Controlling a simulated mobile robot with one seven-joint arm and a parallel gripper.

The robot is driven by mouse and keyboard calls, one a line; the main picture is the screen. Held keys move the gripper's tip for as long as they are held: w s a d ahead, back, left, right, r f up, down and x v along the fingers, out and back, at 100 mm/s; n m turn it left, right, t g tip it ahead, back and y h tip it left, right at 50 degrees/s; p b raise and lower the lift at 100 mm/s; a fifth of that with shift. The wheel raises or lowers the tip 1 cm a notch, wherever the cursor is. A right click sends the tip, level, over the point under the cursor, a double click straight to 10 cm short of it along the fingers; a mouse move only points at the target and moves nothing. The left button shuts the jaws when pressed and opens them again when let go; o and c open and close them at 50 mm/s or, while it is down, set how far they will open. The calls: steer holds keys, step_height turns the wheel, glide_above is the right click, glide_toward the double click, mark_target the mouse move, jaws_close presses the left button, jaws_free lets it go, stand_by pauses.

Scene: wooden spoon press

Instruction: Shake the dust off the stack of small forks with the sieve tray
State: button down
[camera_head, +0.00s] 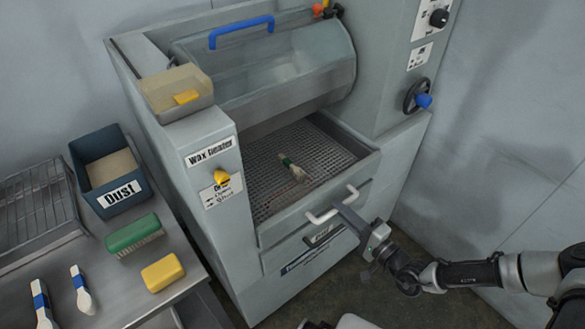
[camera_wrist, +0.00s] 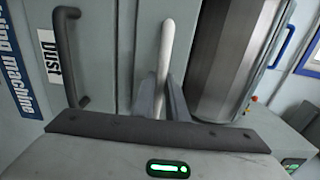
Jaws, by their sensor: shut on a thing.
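The sieve tray (camera_head: 268,201) is a grey mesh drawer in the front of the machine, below the raised drum cover. The tray's white handle (camera_head: 322,217) sticks out at the front. My gripper (camera_head: 345,208) is shut on the right part of this handle. In the wrist view, the white handle (camera_wrist: 166,40) runs between the fingers of my gripper (camera_wrist: 168,98). The forks are not in the wrist view.
A dark handle (camera_wrist: 66,60) beside a "Dust" label marks the drawer below. On the left table are a blue dust bin (camera_head: 122,199), green brush (camera_head: 133,233), yellow block (camera_head: 162,272), wire rack (camera_head: 35,212) and two blue-banded bundles (camera_head: 81,290). Floor right of the machine is clear.

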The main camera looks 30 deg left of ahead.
steer(key=shift+d, duration=0.1)
steer(key=p+v, duration=0.2)
steer(key=v, duration=0.5)
steer(key=x, duration=0.7)
steer(key=shift+p, duration=0.3)
steer(key=c, duration=1.5)
jaws_free()
steer(key=shift+p+v, duration=0.9)
steer(key=shift+v, duration=2.55)
